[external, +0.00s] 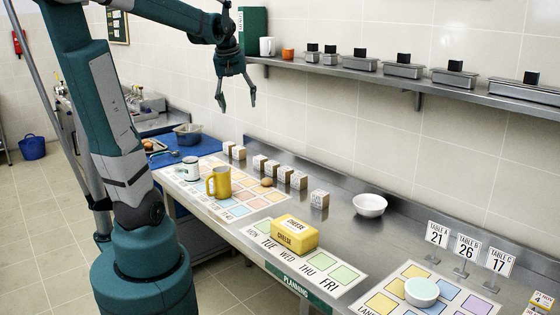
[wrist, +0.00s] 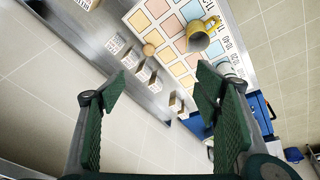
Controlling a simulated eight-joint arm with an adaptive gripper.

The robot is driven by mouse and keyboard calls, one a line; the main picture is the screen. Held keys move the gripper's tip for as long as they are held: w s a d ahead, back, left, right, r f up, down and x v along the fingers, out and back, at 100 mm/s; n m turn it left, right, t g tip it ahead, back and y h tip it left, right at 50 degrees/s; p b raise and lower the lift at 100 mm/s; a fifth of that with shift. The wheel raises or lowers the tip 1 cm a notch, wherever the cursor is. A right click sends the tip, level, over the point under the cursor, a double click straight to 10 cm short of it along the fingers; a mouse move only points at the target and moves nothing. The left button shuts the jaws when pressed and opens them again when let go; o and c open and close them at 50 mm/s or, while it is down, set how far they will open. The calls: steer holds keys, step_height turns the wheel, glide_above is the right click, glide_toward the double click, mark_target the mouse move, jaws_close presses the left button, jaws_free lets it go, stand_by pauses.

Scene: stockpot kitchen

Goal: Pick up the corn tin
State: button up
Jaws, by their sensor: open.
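I cannot make out a corn tin in either view. My gripper (external: 238,104) is open and empty, high above the back of the steel counter in the external view. A yellow box marked CHEESE (external: 295,235) sits on the weekday sheet at mid-counter. A yellow mug (external: 219,182) stands on the coloured grid sheet below my gripper and shows in the wrist view (wrist: 201,36). A white mug (external: 189,169) is beside it.
Several small labelled blocks (external: 299,180) line the counter's back. A brown egg-like thing (external: 267,182) lies near them. A white bowl (external: 369,205), table number signs (external: 466,247) and a pale round dish (external: 421,291) are to the right. A wall shelf (external: 420,84) holds several containers.

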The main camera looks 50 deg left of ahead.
steer(key=a+f+n+g, duration=0.2)
steer(key=a+n, duration=0.3)
steer(key=a, duration=1.4)
steer(key=n+g+h, duration=0.1)
steer(key=n+h, duration=0.1)
steer(key=n, duration=0.3)
glide_above(190, 159)
step_height(190, 159, down, 4)
steer(key=f, duration=1.7)
steer(key=f+p, duration=0.1)
steer(key=f, duration=0.7)
steer(key=shift+a+f, duration=0.25)
steer(key=shift+f, duration=0.25)
steer(key=shift+f, duration=0.1)
steer(key=shift+f, duration=1.2)
steer(key=shift+f, duration=0.15)
steer(key=shift+w+d+f, duration=0.1)
steer(key=shift+f, duration=2.35)
